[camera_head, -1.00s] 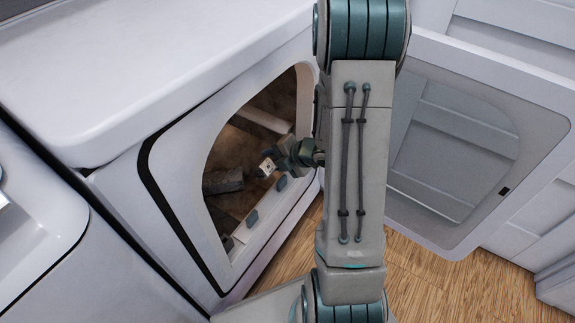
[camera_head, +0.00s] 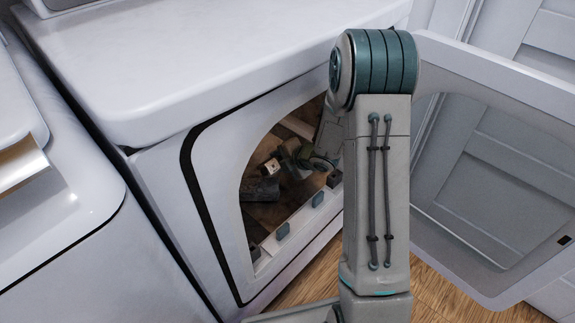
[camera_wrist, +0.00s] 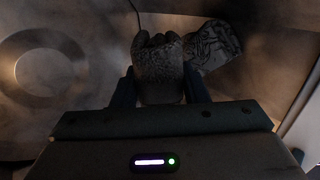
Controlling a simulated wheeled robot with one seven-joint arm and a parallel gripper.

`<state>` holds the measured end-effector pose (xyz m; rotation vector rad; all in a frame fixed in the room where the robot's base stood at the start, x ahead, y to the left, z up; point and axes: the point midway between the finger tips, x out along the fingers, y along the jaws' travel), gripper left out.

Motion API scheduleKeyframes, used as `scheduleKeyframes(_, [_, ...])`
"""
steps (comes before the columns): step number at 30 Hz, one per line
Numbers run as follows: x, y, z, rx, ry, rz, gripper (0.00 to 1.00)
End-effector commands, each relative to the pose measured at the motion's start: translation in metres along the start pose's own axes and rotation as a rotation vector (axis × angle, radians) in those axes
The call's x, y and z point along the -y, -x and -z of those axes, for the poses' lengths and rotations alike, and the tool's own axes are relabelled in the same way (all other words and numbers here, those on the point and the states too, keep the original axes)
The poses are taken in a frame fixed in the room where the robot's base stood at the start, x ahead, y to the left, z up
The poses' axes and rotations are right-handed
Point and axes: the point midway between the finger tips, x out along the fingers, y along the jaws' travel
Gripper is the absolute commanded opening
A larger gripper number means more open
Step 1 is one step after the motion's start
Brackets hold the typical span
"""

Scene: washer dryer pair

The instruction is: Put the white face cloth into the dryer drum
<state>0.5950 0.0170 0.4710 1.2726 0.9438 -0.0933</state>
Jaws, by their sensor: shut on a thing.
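The dryer (camera_head: 150,110) has its door (camera_head: 490,190) swung open to the right. My gripper (camera_head: 283,166) is inside the dryer drum (camera_head: 265,212). In the wrist view my gripper (camera_wrist: 160,88) is shut on a bunched cloth (camera_wrist: 159,62), which sticks out beyond the fingers. The cloth looks speckled grey in the dim light, and I take it to be the white face cloth. In the head view the cloth is too small and dark to make out clearly. Whether it touches the drum wall cannot be told.
A patterned piece (camera_wrist: 213,46) lies just right of the held cloth in the wrist view. A round disc (camera_wrist: 45,68) shows on the left. The opening's rim (camera_head: 222,180) surrounds my arm. A second white appliance (camera_head: 60,210) stands at left. Wood floor lies below.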

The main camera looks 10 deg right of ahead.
Motion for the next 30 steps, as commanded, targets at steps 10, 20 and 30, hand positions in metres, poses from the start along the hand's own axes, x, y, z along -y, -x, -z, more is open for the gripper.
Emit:
scheduleKeyframes(10, [-0.001, -0.009, 0.0, 0.0, 0.0, 0.0, 0.18])
scheduleKeyframes(20, [-0.001, -0.008, 0.0, 0.0, 0.0, 0.0, 0.66])
scheduleKeyframes(30, [-0.003, 0.01, -0.001, 0.003, -0.001, -0.001, 0.66])
